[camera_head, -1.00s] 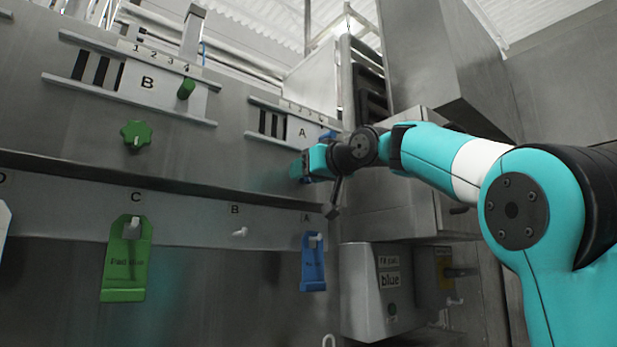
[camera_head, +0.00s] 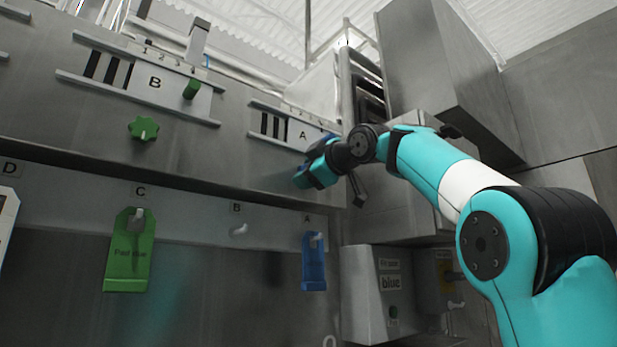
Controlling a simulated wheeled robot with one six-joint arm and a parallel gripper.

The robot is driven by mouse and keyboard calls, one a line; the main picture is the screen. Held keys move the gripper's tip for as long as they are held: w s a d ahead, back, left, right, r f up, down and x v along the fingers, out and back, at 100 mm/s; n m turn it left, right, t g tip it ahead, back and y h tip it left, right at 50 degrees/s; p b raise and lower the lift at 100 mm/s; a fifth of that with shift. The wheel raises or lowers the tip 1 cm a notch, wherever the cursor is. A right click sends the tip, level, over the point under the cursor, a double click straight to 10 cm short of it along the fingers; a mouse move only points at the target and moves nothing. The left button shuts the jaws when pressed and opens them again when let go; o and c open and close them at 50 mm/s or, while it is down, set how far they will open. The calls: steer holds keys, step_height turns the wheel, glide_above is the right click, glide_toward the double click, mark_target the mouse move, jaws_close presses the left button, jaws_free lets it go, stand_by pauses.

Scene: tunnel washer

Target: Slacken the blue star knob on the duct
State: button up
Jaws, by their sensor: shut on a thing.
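The duct (camera_head: 230,160) is a long grey metal face with slide plates A (camera_head: 290,128) and B (camera_head: 150,82). My gripper (camera_head: 302,180) is at the duct face just below plate A. It is shut on the blue star knob, which the jaws almost wholly hide; only a little dark blue shows at the fingertips. A blue handle (camera_head: 322,143) on plate A is just above my wrist. A green star knob (camera_head: 143,128) sits below plate B, clear of my gripper.
Below the duct, a green tag (camera_head: 130,262) hangs at peg C and a blue tag (camera_head: 313,270) at peg A; peg B (camera_head: 239,229) is bare. A grey box labelled blue (camera_head: 372,300) stands lower right. Metal cabinets (camera_head: 450,70) rise behind my arm.

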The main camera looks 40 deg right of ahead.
steer(key=n+b, duration=0.1)
steer(key=n, duration=0.6)
steer(key=n+b, duration=0.1)
steer(key=n, duration=0.6)
steer(key=n+b, duration=0.1)
steer(key=n, duration=0.7)
steer(key=shift+f, duration=0.3)
stand_by(0.3)
steer(key=o, duration=0.9)
steer(key=shift+r, duration=0.1)
